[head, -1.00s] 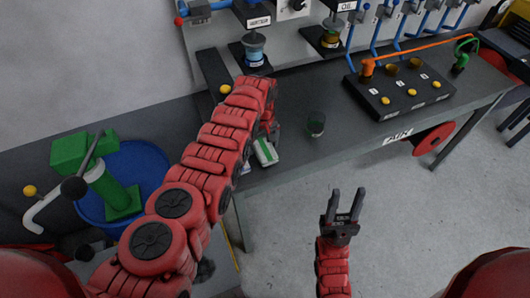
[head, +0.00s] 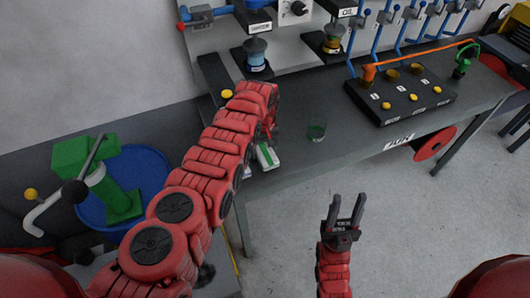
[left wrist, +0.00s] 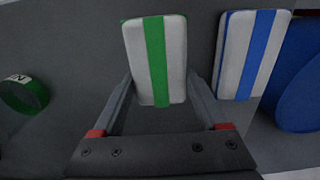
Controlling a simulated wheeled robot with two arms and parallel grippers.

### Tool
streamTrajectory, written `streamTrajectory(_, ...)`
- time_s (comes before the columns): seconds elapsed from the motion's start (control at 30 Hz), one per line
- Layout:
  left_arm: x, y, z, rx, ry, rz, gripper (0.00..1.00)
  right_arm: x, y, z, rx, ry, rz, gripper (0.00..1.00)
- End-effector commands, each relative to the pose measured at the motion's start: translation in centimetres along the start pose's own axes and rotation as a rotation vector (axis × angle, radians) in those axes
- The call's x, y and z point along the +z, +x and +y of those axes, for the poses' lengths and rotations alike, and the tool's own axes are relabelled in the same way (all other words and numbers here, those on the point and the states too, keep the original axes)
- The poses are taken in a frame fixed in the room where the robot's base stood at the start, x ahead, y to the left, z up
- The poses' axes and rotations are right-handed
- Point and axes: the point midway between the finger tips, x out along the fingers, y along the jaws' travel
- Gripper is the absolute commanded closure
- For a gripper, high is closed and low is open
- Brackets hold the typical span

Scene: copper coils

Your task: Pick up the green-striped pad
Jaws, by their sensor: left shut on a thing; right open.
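The green-striped pad (head: 267,157) is white with one green stripe and is at the front edge of the grey bench, beside the end of my left arm. In the left wrist view the pad (left wrist: 157,60) sits between the two fingers of my left gripper (left wrist: 158,84), which is shut on it. In the head view my left arm hides most of that gripper. I cannot tell whether the pad still touches the bench. My right gripper (head: 346,207) is open and empty, over the floor in front of the bench.
A blue-striped pad (left wrist: 250,55) lies close to the right of the held pad in the left wrist view. A black box with yellow buttons (head: 410,92) is farther right. A blue tub (head: 150,180) is at left.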

Motion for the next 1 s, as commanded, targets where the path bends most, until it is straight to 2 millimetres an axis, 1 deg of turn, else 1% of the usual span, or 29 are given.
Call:
streamTrajectory(0.17,0.0,-1.2,0.0,0.000,0.000,0.000,0.77,-0.2,1.1,0.1,0.000,0.000,0.000,0.55)
streamTrajectory(0.27,0.0,-2.6,0.0,0.000,0.000,0.000,0.77,-0.4,2.5,0.1,0.000,0.000,0.000,0.55)
streamTrajectory(0.37,0.1,-4.9,-0.1,-0.001,0.000,-0.001,0.77,-0.8,4.8,0.2,0.000,0.000,0.000,0.55)
streamTrajectory(0.5,1.1,-4.9,-0.9,-0.003,0.000,-0.003,0.77,-1.5,8.7,0.4,0.000,0.000,0.000,0.55)
streamTrajectory(0.7,2.6,-4.8,-2.1,-0.004,0.000,-0.004,0.77,-2.2,13.1,0.7,0.000,0.000,0.000,0.55)
streamTrajectory(0.9,4.3,-4.9,-3.4,-0.002,-0.001,-0.003,0.77,-2.9,16.9,0.8,0.000,0.000,0.000,0.55)
streamTrajectory(0.93,4.6,-4.8,-3.6,-0.003,0.000,-0.004,0.77,-2.9,17.2,0.8,0.000,0.000,0.000,0.55)
streamTrajectory(0.97,4.8,-4.3,-3.7,-0.002,0.000,-0.002,0.77,-2.9,16.9,0.8,0.000,0.000,0.000,0.55)
streamTrajectory(1.0,4.9,-4.3,-3.8,0.002,0.000,0.002,0.77,-2.9,17.1,0.8,0.000,0.000,0.000,0.55)
